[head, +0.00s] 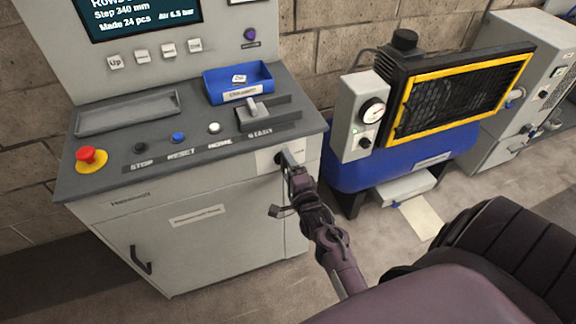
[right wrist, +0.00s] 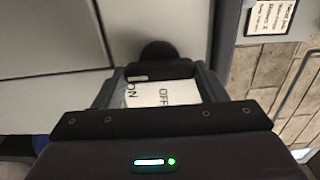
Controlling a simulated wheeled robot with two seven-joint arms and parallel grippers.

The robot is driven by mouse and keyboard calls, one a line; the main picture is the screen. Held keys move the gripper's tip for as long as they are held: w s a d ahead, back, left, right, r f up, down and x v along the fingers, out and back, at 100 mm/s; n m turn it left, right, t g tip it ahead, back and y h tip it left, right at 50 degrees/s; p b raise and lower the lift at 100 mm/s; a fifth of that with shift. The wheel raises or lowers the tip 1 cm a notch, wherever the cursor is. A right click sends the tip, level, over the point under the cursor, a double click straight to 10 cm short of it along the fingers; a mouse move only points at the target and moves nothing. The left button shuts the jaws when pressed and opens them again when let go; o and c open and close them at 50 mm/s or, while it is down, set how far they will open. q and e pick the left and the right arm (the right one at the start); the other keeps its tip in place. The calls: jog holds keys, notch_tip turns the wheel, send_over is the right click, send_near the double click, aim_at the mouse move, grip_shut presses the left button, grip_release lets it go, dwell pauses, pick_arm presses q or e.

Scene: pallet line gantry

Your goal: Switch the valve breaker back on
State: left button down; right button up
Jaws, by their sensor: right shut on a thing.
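The valve breaker is a dark rotary switch (head: 279,158) on a pale plate (head: 265,161) on the upper right of the grey console's front. In the right wrist view the plate (right wrist: 178,92) carries the words ON and OFF, and the switch's dark round part (right wrist: 158,50) shows just beyond. My right gripper (head: 288,158) reaches the switch from the front and is shut on it. The fingers hide much of the switch, so I cannot tell which way it points. My left gripper is not in view.
The console top (head: 120,175) has a red mushroom button (head: 91,158), labelled buttons, a blue tray (head: 238,85) and a slotted lever (head: 253,110). A screen (head: 138,14) stands behind. A blue compressor (head: 380,165) with a yellow-framed grille stands right of the console, close to my arm.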

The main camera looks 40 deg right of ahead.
dwell(0.3)
jog(key=o, duration=1)
